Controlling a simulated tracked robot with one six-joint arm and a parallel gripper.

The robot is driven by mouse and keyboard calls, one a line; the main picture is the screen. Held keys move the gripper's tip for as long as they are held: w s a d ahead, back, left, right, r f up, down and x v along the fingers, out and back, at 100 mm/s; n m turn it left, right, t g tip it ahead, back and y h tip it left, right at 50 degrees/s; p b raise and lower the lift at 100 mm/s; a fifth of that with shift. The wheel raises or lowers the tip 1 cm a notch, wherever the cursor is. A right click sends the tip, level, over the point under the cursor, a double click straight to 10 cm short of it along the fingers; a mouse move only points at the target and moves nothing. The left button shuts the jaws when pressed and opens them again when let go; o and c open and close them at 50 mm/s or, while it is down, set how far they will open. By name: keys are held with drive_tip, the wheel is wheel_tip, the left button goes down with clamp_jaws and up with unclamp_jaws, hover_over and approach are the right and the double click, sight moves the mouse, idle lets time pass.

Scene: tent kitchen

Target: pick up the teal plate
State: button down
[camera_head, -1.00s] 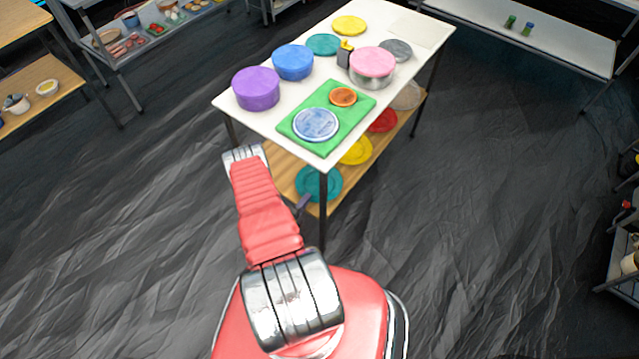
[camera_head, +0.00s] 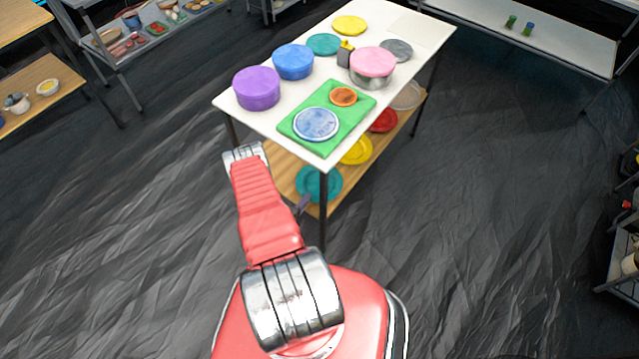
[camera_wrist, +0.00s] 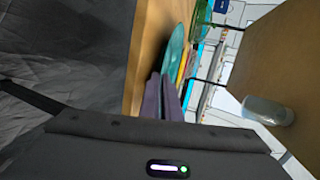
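The teal plate (camera_head: 312,184) lies on the wooden lower shelf of the white-topped table, near its front corner. A table leg crosses in front of it. In the wrist view the plate (camera_wrist: 176,48) shows nearly edge-on, just beyond the fingertips. My gripper (camera_head: 304,203) is at the plate's near left edge, low beside the shelf. In the wrist view its purple-grey fingers (camera_wrist: 164,80) lie close together with their tips at the plate's rim. Whether the rim is between them, and whether they grip it, I cannot tell.
A yellow plate (camera_head: 357,151) and a red plate (camera_head: 384,121) lie farther along the lower shelf (camera_head: 285,172). The tabletop (camera_head: 300,37) is close above, with a green board (camera_head: 346,122) and several round containers and lids. The dark floor (camera_head: 480,220) right of the table is clear.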

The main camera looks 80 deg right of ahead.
wheel_tip(320, 180, up, 10)
idle(1.0)
idle(0.4)
